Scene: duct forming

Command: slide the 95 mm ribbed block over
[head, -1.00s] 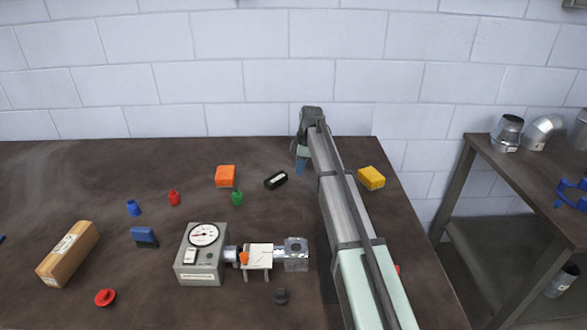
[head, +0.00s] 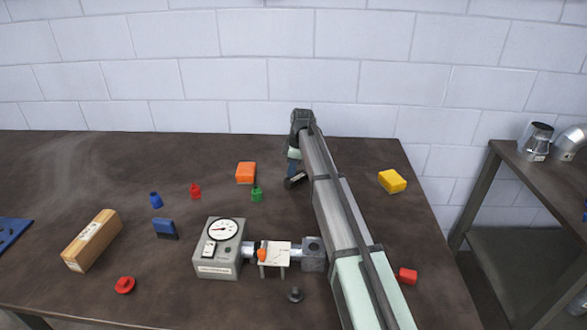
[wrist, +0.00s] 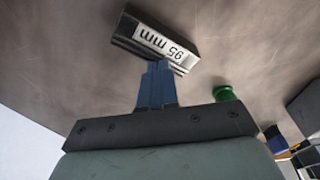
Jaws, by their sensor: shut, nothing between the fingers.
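The 95 mm ribbed block (wrist: 155,38) is black with a white label reading "95 mm". It lies on the table just past my fingertips in the wrist view. In the head view the block (head: 298,181) is partly hidden by my arm. My gripper (wrist: 158,66) has blue fingers that are shut together with nothing between them. The fingertips overlap the label-side edge of the block in the wrist view; I cannot tell whether they touch it. In the head view my gripper (head: 293,168) points down beside the block.
An orange block (head: 246,173) and a green bottle-like piece (head: 257,195) lie left of the ribbed block. A yellow block (head: 392,181) lies right of my arm. A grey gauge box (head: 219,248) stands in front. The table behind the orange block is clear.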

